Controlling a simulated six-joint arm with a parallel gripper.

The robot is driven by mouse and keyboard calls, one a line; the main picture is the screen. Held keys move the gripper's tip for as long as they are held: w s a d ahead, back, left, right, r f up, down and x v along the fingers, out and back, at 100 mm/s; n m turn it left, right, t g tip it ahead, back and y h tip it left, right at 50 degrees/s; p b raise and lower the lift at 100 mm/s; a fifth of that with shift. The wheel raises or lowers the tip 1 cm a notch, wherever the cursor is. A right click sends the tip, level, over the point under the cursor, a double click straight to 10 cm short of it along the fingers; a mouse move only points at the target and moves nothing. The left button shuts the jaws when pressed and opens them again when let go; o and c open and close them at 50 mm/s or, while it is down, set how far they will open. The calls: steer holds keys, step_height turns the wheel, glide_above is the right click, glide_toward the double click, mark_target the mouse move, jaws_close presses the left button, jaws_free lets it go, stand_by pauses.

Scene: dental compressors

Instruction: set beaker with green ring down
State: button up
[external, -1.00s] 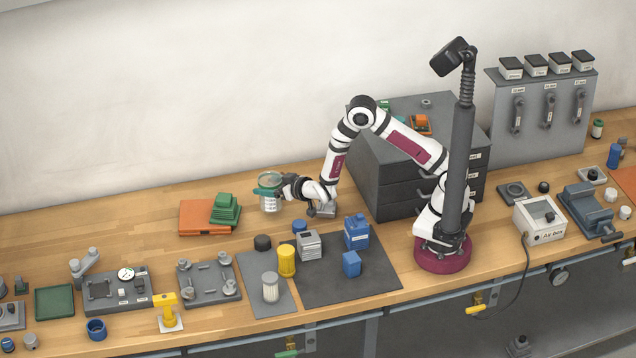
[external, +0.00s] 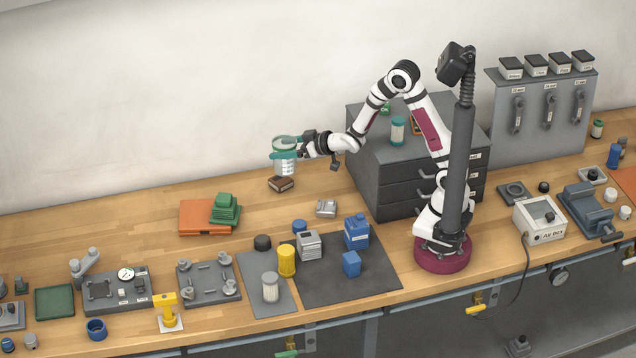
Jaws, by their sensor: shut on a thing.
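The clear beaker with a green ring (external: 285,166) is upright in the air at the back middle of the bench, in the external view. My gripper (external: 288,148) reaches it from the right and is shut on it around its upper part. The fingers cover part of the ring. A small dark brown block (external: 281,185) lies on the bench just below the beaker in the picture; the beaker appears clear of it, but the exact height is hard to tell.
An orange pad with green blocks (external: 226,209) lies to the left. A small silver block (external: 326,208) is at the front right. Bare wood (external: 140,225) is free at left.

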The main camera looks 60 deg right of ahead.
steer(key=s+a+r+n+g+y, duration=0.1)
steer(key=s+a+n+g+y, duration=0.3)
steer(key=a+n+y, duration=0.3)
steer(key=s+a+r+n+g+y, duration=0.1)
steer(key=s+a+n+g+y, duration=0.35)
steer(key=a, duration=0.45)
steer(key=s+d+f+n+g, duration=0.1)
steer(key=s+f+n+g, duration=0.1)
steer(key=s+n+g, duration=0.4)
steer(key=s+d+f+n+g, duration=0.15)
steer(key=s+n+g, duration=0.25)
steer(key=s, duration=0.4)
steer(key=s+a+f, duration=0.1)
steer(key=a+f, duration=0.2)
steer(key=a, duration=0.1)
steer(key=s+a+f, duration=0.1)
steer(key=a+f, duration=0.2)
steer(key=f, duration=0.1)
steer(key=s+a+f, duration=0.1)
steer(key=a+f, duration=0.3)
steer(key=shift+s+a, duration=0.3)
steer(key=shift+s, duration=0.1)
steer(key=shift+f, duration=0.25)
steer(key=shift+f, duration=0.2)
